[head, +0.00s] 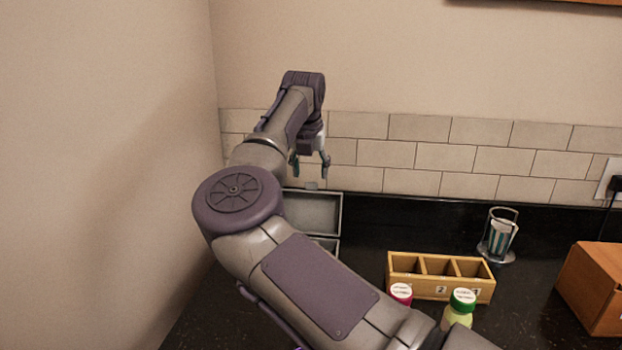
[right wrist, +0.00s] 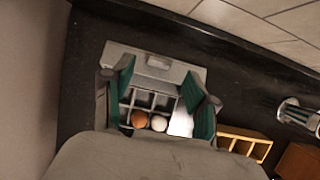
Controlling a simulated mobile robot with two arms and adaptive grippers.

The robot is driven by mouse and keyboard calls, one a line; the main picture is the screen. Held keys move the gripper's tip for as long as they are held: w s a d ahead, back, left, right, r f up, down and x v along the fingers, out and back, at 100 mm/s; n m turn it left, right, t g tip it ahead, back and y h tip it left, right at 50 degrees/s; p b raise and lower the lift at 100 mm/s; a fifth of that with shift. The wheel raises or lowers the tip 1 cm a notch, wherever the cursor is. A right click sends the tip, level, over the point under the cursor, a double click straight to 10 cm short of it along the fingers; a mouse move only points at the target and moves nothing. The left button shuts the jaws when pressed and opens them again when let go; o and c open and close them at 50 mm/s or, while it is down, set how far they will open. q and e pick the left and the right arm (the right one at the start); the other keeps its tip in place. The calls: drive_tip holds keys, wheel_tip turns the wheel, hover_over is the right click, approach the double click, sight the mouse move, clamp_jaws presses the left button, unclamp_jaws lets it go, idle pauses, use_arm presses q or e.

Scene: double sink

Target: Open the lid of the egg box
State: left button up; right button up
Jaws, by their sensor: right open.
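The egg box is a grey box at the back left of the dark counter. Its lid (head: 315,212) stands raised at the back in the head view, with its inner side showing. The lid also shows at the top of the box in the right wrist view (right wrist: 180,73). Below it are the box's compartments, with a brown egg (right wrist: 139,119) and a white egg (right wrist: 158,123) in the near row. My right gripper (head: 311,170) is open and empty above the box; its fingers straddle the box in the right wrist view. My arm hides most of the box in the head view.
A wooden divided holder (head: 403,281) stands to the right, with a red-topped bottle (head: 401,293) and a green-topped bottle (head: 460,306) before it. A metal rack (head: 497,240) and a brown box (head: 596,285) are farther right. Walls bound the left and back.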

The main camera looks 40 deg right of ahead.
sight(311, 187)
drive_tip(key=shift+x, duration=1.9)
clamp_jaws()
